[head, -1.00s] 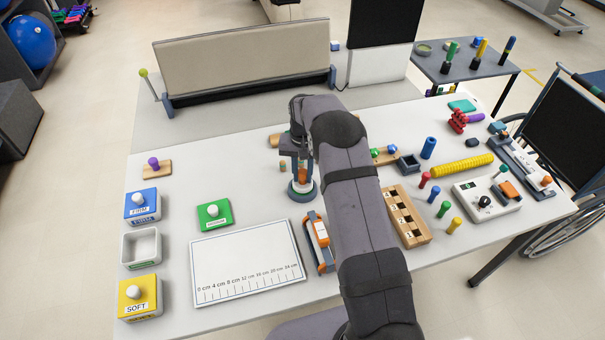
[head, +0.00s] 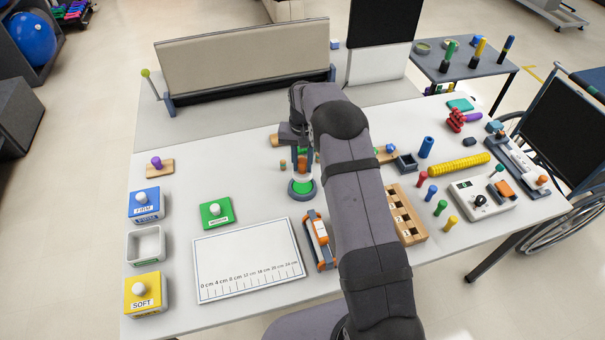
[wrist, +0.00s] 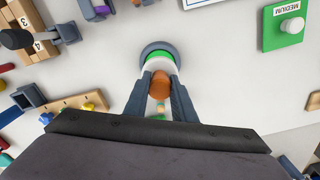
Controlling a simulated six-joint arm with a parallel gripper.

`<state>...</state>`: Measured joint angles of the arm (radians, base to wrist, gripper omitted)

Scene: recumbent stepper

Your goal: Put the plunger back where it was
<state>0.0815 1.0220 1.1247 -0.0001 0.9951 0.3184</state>
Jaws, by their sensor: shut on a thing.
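The plunger has an orange knob (wrist: 159,85) and a pale disc below it. My gripper (wrist: 160,80) is shut on the orange knob, with one finger on each side. In the head view, the plunger (head: 303,174) hangs upright below my gripper (head: 302,158), over a round dark-rimmed base (head: 291,193) with a green inside (head: 303,187). The base also shows in the wrist view (wrist: 147,50), its green partly hidden by the disc. A gap seems to show between disc and green; the exact height is hard to tell.
A ruled white board (head: 245,262) and an orange-grey device (head: 320,238) lie nearer the front edge. A green MEDIUM block (head: 217,217) stands left. A wooden numbered block (head: 410,226) is right of my arm.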

